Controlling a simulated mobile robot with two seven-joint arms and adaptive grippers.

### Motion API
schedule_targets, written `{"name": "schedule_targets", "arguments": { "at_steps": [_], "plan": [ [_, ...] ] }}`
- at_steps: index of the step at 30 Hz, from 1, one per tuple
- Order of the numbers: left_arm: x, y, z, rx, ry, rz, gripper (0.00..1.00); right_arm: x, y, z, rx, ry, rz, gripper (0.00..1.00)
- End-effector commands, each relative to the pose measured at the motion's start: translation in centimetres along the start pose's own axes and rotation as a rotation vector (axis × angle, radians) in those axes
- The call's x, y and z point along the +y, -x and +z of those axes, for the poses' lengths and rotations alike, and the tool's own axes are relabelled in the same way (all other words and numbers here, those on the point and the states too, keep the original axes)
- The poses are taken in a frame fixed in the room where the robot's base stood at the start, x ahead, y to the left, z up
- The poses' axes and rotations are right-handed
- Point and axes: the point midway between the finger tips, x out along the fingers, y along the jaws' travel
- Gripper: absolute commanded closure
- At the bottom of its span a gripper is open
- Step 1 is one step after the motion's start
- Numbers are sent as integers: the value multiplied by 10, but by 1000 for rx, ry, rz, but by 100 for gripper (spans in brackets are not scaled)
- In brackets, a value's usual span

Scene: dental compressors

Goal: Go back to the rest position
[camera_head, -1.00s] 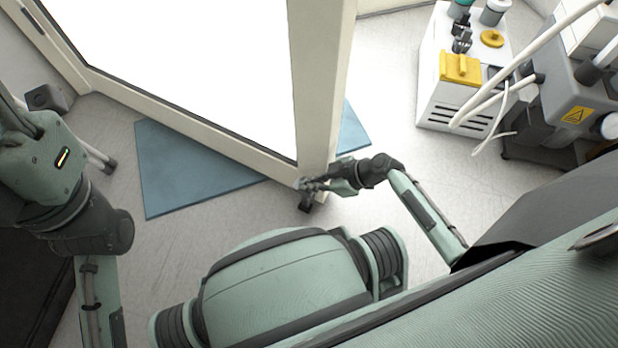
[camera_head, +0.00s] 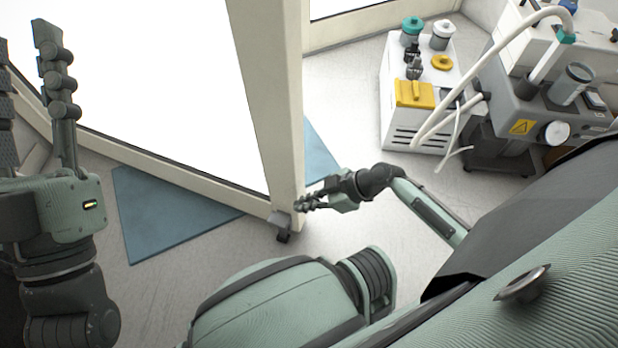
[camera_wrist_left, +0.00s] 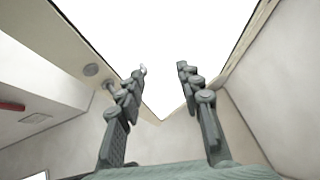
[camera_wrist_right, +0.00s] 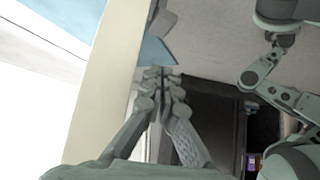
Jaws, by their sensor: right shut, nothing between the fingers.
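My left gripper (camera_head: 24,50) is raised at the left edge of the head view, fingers pointing up in front of the bright white panel. In the left wrist view (camera_wrist_left: 163,67) its two fingers stand well apart with nothing between them. My right gripper (camera_head: 303,202) is low, by the bottom corner of the cream frame post (camera_head: 268,100). In the right wrist view (camera_wrist_right: 158,72) its fingers are together and empty, just beside the post. I cannot tell whether they touch it.
A blue mat (camera_head: 165,215) lies on the floor under the frame. A dark caster or foot (camera_head: 283,236) sits at the post's base. A white compressor unit (camera_head: 400,125) and a grey machine with hoses (camera_head: 510,95) stand at the right. Grey floor is clear between them and my right arm.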

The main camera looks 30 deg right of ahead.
Motion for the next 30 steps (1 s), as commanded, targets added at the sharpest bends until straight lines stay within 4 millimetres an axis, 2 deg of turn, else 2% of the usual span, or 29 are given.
{"name": "schedule_targets", "arguments": {
  "at_steps": [1,6,24,27,29,30],
  "plan": [
    [0,0,1,-15,1,0,64,0,7,0,-2,1,0,100],
    [1,0,6,-42,3,1,64,0,15,0,0,-1,0,100],
    [0,0,8,-52,0,0,64,-1,16,-1,-2,-3,-1,100],
    [-4,-2,26,-129,-12,-4,64,-5,22,-4,-28,-23,-1,100],
    [-9,0,47,-218,-24,-10,64,-9,28,-5,-60,-49,2,100],
    [-14,3,65,-295,-35,-17,64,-13,33,-6,-88,-71,5,100]
  ]
}}
